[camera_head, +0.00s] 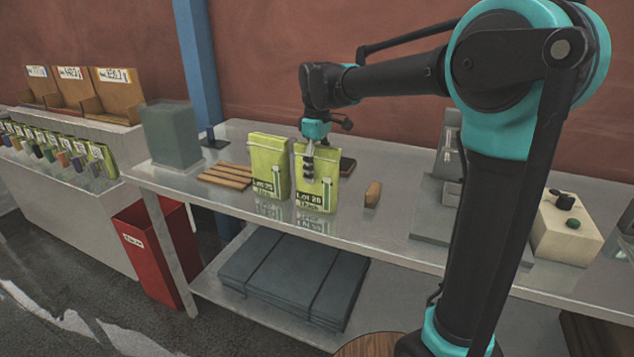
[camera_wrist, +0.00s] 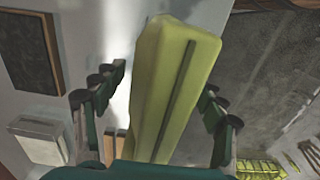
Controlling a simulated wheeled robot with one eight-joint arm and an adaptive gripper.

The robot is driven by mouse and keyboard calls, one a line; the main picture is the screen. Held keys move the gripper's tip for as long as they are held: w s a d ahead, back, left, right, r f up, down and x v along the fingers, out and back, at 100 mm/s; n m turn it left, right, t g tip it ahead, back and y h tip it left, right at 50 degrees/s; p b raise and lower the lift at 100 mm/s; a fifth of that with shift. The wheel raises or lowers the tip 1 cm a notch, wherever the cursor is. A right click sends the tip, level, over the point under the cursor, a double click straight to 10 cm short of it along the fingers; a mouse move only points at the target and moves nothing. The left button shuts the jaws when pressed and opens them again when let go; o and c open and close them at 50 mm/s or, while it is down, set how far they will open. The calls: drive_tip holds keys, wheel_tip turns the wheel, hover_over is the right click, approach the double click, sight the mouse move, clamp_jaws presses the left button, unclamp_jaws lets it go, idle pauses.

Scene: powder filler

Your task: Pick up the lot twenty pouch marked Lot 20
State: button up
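Two yellow-green pouches stand upright side by side on the metal bench. The right one, the lot twenty pouch (camera_head: 318,192), has a label that seems to read Lot 20. The left pouch (camera_head: 268,165) has a different lot label, too small to read surely. My gripper (camera_head: 308,165) points down at the lot twenty pouch, one finger showing in front of its face. In the wrist view the pouch top (camera_wrist: 180,70) lies between the open fingers of my gripper (camera_wrist: 166,80). A gap shows at the left finger; the right finger is close to the pouch, contact unclear.
Wooden slats (camera_head: 225,176) and a grey-green box (camera_head: 171,135) stand left of the pouches. A small brown block (camera_head: 373,194) lies to the right, and a dark flat item (camera_head: 347,166) behind. The bench's front edge (camera_head: 370,241) runs close before the pouches.

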drive_tip(key=c, duration=1.2)
drive_tip(key=shift+r, duration=0.15)
drive_tip(key=shift+c, duration=0.2)
